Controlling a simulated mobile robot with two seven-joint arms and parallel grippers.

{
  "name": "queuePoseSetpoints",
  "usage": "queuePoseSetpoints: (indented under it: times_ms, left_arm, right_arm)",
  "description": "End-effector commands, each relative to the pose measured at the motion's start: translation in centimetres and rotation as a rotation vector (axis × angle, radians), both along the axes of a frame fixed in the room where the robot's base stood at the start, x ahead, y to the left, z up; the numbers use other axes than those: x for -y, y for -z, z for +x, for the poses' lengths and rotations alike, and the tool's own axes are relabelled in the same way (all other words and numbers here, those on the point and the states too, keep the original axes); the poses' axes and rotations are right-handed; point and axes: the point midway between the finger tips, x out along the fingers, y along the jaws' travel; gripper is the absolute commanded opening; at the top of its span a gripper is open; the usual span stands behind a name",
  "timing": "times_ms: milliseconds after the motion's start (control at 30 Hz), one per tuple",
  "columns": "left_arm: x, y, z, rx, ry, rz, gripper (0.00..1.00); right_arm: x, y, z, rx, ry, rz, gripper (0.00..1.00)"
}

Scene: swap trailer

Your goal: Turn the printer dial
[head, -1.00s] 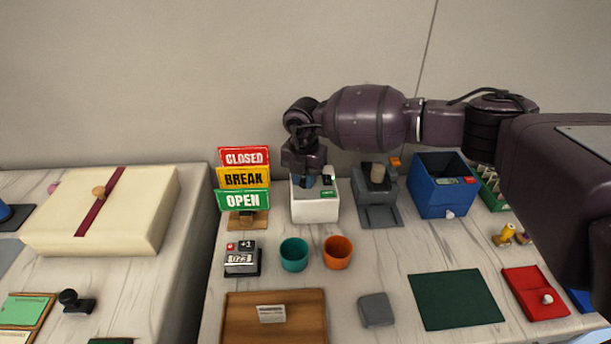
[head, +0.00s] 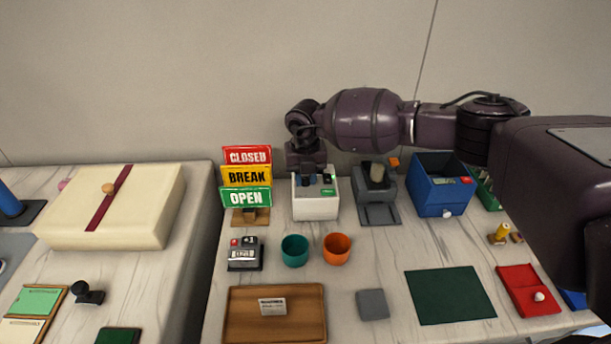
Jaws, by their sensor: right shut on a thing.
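The printer seems to be the small white box (head: 316,208) with a green label on its upper right, at the back of the table beside the signs. My right gripper (head: 311,179) points down at the top of this box. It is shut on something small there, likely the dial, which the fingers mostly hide. The dial's angle cannot be seen. My left gripper is not in view.
The CLOSED, BREAK and OPEN signs (head: 246,178) stand close on the left. A grey device (head: 376,214) and a blue bin (head: 430,198) stand on the right. Teal (head: 294,251) and orange (head: 337,249) cups sit in front. My right arm spans above the back right.

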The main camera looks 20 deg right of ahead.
Motion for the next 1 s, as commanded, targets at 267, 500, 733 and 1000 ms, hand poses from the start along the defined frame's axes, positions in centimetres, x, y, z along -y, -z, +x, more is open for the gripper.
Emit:
queuePoseSetpoints:
  times_ms: [267, 500, 733, 1000]
  left_arm:
    - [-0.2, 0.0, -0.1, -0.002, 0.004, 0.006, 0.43]
    - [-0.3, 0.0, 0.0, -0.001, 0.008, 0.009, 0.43]
    - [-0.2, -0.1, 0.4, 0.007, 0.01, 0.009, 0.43]
    - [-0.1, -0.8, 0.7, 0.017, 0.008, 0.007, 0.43]
  right_arm:
    - [0.0, 0.0, 0.0, 0.001, -0.002, 0.0, 0.01]
    - [0.0, 0.0, 0.0, 0.001, -0.002, 0.0, 0.48]
    - [0.0, 0.0, 0.0, 0.001, -0.002, 0.0, 0.51]
    - [0.0, -2.0, 0.1, 0.006, -0.002, 0.0, 0.51]
